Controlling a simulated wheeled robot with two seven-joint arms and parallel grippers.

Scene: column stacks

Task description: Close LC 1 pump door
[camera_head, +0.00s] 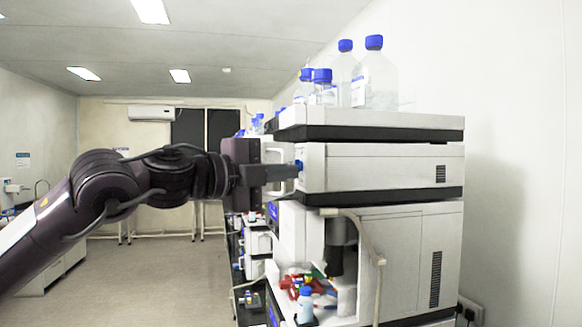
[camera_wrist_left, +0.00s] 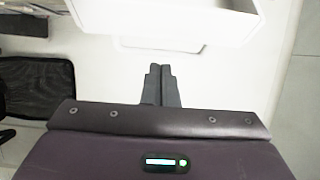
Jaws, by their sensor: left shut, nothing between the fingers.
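A white stack of instrument modules (camera_head: 395,170) stands at the right in the head view. My left gripper (camera_head: 290,172) reaches in from the left at the height of the upper module, its closed fingertips beside a blue part on that module's front. Whether they touch it, I cannot tell. A white panel-like part (camera_head: 276,153) shows behind the gripper and may be the pump door; my gripper hides much of it. In the left wrist view the shut, empty fingers (camera_wrist_left: 161,72) point toward a white shallow box-shaped part (camera_wrist_left: 165,34). My right gripper is not in view.
Blue-capped bottles (camera_head: 375,75) stand on top of the stack. The lower module has an open front with a curved edge (camera_head: 376,255) and small coloured items (camera_head: 303,284) inside. More instruments (camera_head: 258,243) line the bench behind. The floor (camera_head: 150,275) at left is clear.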

